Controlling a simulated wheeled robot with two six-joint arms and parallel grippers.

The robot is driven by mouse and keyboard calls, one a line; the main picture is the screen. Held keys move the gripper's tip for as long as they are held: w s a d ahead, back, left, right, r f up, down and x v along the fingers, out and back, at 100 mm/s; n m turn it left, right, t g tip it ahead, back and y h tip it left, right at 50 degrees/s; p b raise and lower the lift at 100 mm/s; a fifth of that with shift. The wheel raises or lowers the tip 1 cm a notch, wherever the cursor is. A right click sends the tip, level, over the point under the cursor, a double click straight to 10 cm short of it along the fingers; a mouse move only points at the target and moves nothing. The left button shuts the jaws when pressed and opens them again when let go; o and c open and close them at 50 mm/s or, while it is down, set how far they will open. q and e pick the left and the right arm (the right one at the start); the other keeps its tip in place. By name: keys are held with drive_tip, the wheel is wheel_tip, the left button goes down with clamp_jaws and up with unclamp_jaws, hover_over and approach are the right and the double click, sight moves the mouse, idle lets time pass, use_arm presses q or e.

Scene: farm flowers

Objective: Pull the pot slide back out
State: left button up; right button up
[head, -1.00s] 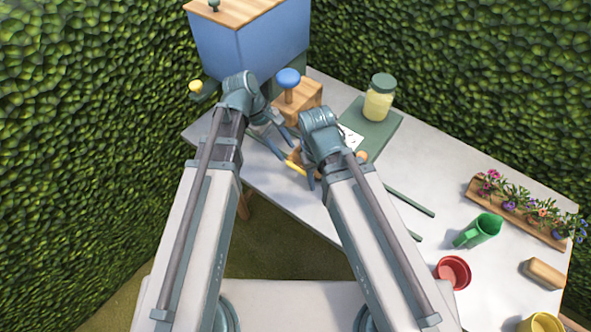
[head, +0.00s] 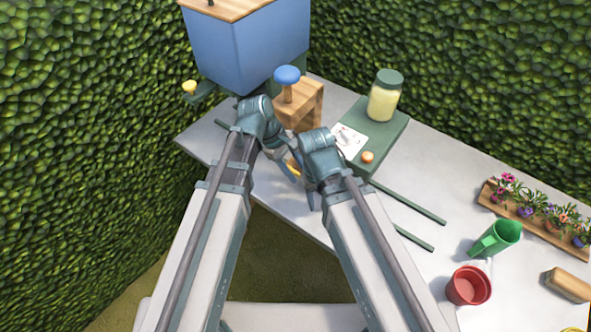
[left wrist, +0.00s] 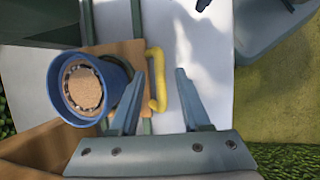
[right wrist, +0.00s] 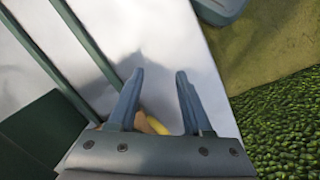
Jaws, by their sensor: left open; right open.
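The wooden pot slide (left wrist: 137,54) has a yellow handle (left wrist: 157,62) and carries a blue pot (left wrist: 64,105) with a tan, soil-like top. In the head view part of the yellow handle (head: 292,166) shows between my arms. My left gripper (left wrist: 159,73) is open, with the yellow handle between its fingers in the picture; contact cannot be told. My right gripper (right wrist: 160,72) is open and empty at the tips. A bit of the yellow handle (right wrist: 157,126) shows low between its fingers. In the head view the arms hide most of the slide.
A blue hopper (head: 250,50) and a wooden block with a blue knob (head: 287,75) stand behind my grippers. A green board (head: 381,135) holds a jar (head: 385,97).

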use_arm(q)
drive_tip(key=shift+c, duration=0.3)
clamp_jaws()
idle(1.1)
